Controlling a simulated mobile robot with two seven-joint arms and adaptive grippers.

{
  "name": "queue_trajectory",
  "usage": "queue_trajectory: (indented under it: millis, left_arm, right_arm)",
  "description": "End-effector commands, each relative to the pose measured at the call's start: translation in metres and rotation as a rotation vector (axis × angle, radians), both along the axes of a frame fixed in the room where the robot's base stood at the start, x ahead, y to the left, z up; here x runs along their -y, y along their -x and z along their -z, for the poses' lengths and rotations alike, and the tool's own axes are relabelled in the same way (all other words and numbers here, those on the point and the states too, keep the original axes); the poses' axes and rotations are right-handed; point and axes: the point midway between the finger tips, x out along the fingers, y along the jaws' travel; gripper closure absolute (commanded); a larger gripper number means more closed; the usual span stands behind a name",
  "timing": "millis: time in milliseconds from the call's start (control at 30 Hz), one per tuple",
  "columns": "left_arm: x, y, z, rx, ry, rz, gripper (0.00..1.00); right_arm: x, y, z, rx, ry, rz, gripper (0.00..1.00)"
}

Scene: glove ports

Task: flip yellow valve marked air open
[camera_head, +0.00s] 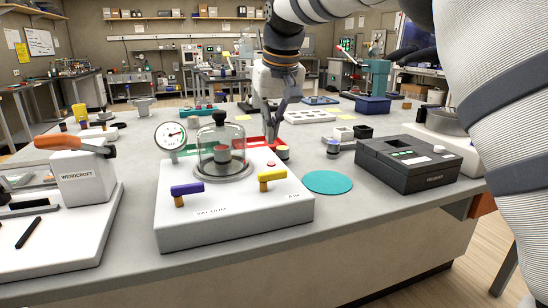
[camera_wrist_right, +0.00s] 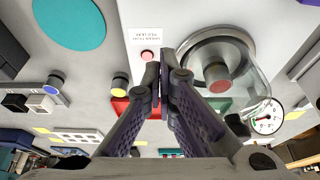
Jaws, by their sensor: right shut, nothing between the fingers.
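The yellow valve (camera_head: 272,176) sits on the front right of the white box (camera_head: 235,225), above the label AIR. Its lever lies crosswise, roughly along the front edge. A purple valve (camera_head: 187,188) sits to its left near the label VACUUM. My right gripper (camera_head: 272,147) is behind the box's red button (camera_head: 271,164), beside the glass bell jar (camera_head: 222,150), apart from the yellow valve. In the wrist view my right gripper (camera_wrist_right: 162,68) has its fingertips together and empty, between the red button (camera_wrist_right: 147,56) and the jar (camera_wrist_right: 245,85). The yellow valve is not seen there. My left gripper is out of view.
A pressure gauge (camera_head: 170,135) stands at the box's back left. A teal disc (camera_head: 328,182) lies to the right, then a dark grey instrument (camera_head: 408,162). A white unit with an orange handle (camera_head: 76,144) stands at left. The space above the yellow valve is clear.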

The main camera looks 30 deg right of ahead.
Motion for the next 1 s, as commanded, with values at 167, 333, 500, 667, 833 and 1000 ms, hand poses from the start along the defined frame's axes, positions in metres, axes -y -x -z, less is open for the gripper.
queue_trajectory:
  millis: [167,333,500,667,833,1000]
  left_arm:
    - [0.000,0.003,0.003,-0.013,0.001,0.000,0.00]
    - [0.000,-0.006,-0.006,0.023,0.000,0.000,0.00]
    - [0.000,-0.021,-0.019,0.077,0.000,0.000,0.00]
    - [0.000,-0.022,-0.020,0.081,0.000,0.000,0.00]
    - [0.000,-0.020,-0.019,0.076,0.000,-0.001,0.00]
    - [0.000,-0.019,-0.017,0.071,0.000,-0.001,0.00]
  right_arm:
    - [0.003,-0.013,0.041,-0.007,0.001,0.000,1.00]
    - [0.001,-0.006,0.050,0.007,0.000,-0.003,1.00]
    - [-0.003,0.015,0.048,0.013,0.000,0.000,1.00]
    - [-0.005,0.020,0.055,0.004,0.000,0.000,1.00]
    - [-0.005,0.019,0.059,0.000,0.001,-0.001,1.00]
    - [-0.006,0.017,0.059,-0.001,0.000,0.001,1.00]
